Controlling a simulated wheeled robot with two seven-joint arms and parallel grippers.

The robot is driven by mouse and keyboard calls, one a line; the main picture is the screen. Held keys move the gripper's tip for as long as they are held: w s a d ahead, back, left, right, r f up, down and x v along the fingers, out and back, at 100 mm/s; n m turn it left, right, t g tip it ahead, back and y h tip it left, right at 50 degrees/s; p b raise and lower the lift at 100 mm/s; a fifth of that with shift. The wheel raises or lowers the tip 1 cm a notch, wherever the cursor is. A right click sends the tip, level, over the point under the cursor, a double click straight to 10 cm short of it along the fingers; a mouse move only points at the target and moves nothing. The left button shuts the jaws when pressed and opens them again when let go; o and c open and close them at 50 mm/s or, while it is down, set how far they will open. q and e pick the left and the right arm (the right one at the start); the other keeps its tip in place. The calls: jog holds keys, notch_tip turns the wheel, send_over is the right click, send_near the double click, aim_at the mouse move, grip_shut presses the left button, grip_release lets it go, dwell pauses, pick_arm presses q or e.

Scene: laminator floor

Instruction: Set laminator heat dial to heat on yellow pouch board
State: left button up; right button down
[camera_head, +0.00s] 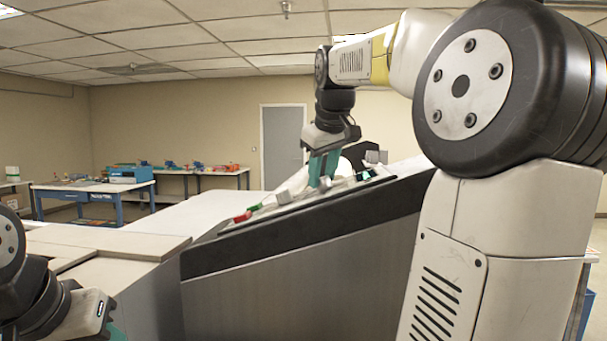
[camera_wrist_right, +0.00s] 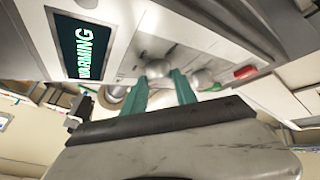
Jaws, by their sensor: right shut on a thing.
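The laminator (camera_head: 290,270) is a large grey body with a dark-edged, sloping control panel. My right gripper (camera_head: 323,178) reaches down onto this panel. In the right wrist view its teal fingers (camera_wrist_right: 160,82) close around a round silver dial (camera_wrist_right: 157,69), whose pointer or setting I cannot read. A lit display (camera_wrist_right: 83,47) beside it reads "WARMING", sideways. A second silver knob (camera_wrist_right: 202,78) is to the right of the fingers. My left gripper (camera_head: 117,333) shows only a teal piece at the bottom left edge, mostly cut off. I cannot make out a yellow pouch board.
A red control (camera_wrist_right: 245,72) is on the panel, right of the knobs. Pale flat boards (camera_head: 105,241) lie on the surface at left. A blue-legged table (camera_head: 95,190) with a teal box (camera_head: 129,174) stands farther back. A grey door (camera_head: 283,146) is in the back wall.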

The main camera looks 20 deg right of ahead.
jog(key=m+h, duration=0.3)
jog(key=m, duration=0.1)
jog(key=shift+a+f, duration=0.1)
jog(key=shift+a, duration=0.2)
jog(key=m+h, duration=0.1)
jog(key=m, duration=0.1)
jog(key=m+h, duration=0.1)
jog(key=h, duration=0.1)
jog(key=shift+w+a+m, duration=0.1)
jog(key=shift+a+m, duration=0.1)
jog(key=shift+m, duration=0.2)
jog(key=m+g+h, duration=0.1)
jog(key=m, duration=0.1)
jog(key=m+g+h, duration=0.1)
jog(key=m, duration=0.1)
jog(key=shift+w+a+f+h, duration=0.15)
jog(key=shift+h, duration=0.15)
jog(key=shift+m+g+h, duration=0.8)
jog(key=shift+m+g, duration=0.2)
jog(key=shift+m, duration=1.2)
jog(key=c, duration=1)
grip_release()
jog(key=shift+o, duration=0.2)
